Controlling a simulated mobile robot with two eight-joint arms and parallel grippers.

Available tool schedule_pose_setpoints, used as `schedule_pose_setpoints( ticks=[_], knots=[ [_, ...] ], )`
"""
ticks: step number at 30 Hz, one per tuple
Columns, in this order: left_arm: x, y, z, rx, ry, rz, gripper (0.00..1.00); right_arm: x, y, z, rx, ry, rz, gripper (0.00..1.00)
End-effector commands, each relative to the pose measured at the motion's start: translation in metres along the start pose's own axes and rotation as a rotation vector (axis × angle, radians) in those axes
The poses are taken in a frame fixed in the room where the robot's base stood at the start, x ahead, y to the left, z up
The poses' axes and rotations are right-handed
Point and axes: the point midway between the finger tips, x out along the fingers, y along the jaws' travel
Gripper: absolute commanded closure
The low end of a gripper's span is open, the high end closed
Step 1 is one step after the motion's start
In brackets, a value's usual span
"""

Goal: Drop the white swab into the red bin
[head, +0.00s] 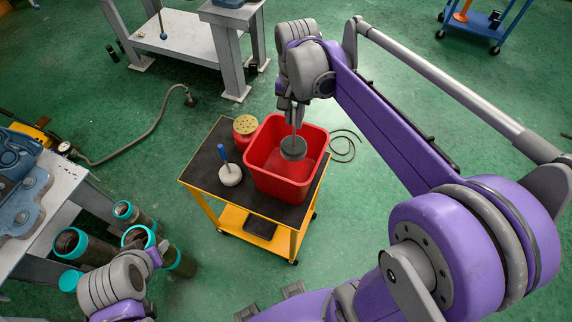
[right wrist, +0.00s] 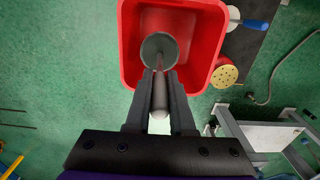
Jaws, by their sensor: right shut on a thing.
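My right gripper (head: 296,118) is shut on the thin handle of a swab with a dark grey round head (head: 293,148). The swab hangs head down, its head within the outline of the red bin (head: 259,183); I cannot tell how deep. In the right wrist view, the grey head (right wrist: 158,48) shows beyond the fingertips (right wrist: 160,78), against the bin's opening (right wrist: 214,45).
The bin stands on a yellow cart with a black top (head: 202,165). A red can with a yellow perforated top (head: 245,126) stands beside it. Teal-rimmed pipes (head: 72,242) stand near my left arm. A grey bench (head: 185,45) is behind; green floor is open around the cart.

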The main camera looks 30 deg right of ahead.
Motion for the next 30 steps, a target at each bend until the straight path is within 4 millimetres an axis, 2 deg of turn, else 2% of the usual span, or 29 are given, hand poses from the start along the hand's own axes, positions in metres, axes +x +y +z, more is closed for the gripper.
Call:
schedule_pose_setpoints(
  ticks=[9,10,15,25,30],
  knots=[
    [0.001,0.0,0.001,0.0,-0.002,0.0,0.5,0.003,-0.001,-0.001,0.0,0.001,-0.002,1.0],
    [0.001,0.0,0.001,0.0,-0.001,0.0,0.5,0.003,-0.001,-0.001,0.0,0.001,-0.002,0.73],
    [0.001,0.0,0.002,0.0,-0.002,0.0,0.5,0.003,-0.001,-0.001,0.0,0.001,-0.001,0.44],
    [0.001,0.0,0.001,0.0,-0.001,0.0,0.5,0.0,-0.001,-0.001,0.0,0.001,-0.001,0.44],
    [0.0,0.0,-0.001,0.0,0.0,0.0,0.5,-0.022,0.0,0.0,0.0,0.001,-0.002,0.44]
  ],
)
